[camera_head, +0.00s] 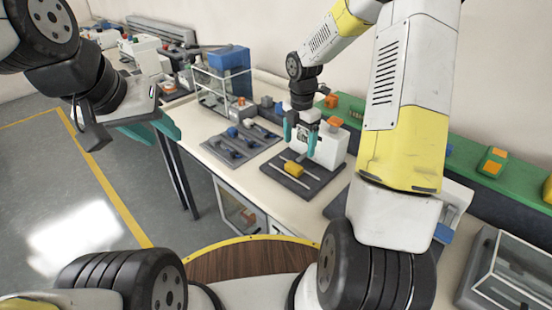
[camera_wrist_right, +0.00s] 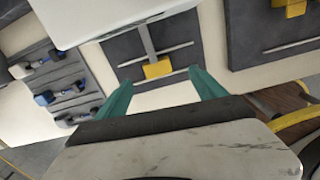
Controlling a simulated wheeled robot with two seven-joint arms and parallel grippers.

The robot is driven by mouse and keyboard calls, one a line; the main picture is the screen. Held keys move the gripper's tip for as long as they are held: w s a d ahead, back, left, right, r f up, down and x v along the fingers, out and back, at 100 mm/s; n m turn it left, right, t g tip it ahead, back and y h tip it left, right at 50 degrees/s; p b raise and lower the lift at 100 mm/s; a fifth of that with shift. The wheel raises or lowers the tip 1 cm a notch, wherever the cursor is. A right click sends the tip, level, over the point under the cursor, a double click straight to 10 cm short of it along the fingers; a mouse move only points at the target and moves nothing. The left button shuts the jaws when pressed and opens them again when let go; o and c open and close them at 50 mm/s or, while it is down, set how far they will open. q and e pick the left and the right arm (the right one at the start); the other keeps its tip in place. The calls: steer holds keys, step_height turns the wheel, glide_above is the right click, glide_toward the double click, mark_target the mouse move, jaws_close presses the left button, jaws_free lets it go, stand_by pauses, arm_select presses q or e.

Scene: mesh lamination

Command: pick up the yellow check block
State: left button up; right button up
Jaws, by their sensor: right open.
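The yellow check block (camera_head: 293,169) lies on a dark mat (camera_head: 300,185) with thin light rods, on the near part of the bench. In the right wrist view the yellow block (camera_wrist_right: 158,70) shows between the fingertips, at the end of a grey bar. My right gripper (camera_head: 300,129) has its teal fingers apart and pointing down. It is empty and above the block, not touching it. My left gripper (camera_head: 150,129) hangs over the floor at the left, away from the bench; its finger gap is not clear.
A white machine (camera_head: 327,146) with an orange top stands just behind the mat. A grey tray (camera_head: 218,146) with blue-ended tools lies to the left. A second dark mat with another yellow item (camera_wrist_right: 290,8) shows at the right of the wrist view.

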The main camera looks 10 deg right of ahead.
mark_target(294, 166)
steer(key=shift+w+a+f+n, duration=0.1)
steer(key=shift+a+f+n, duration=0.15)
steer(key=shift+f, duration=0.25)
steer(key=shift+a+f+n, duration=0.1)
steer(key=shift+f+n, duration=0.15)
steer(key=shift+f, duration=0.2)
steer(key=f, duration=0.7)
steer(key=shift+a, duration=0.25)
steer(key=shift+c, duration=0.2)
steer(key=c, duration=1.5)
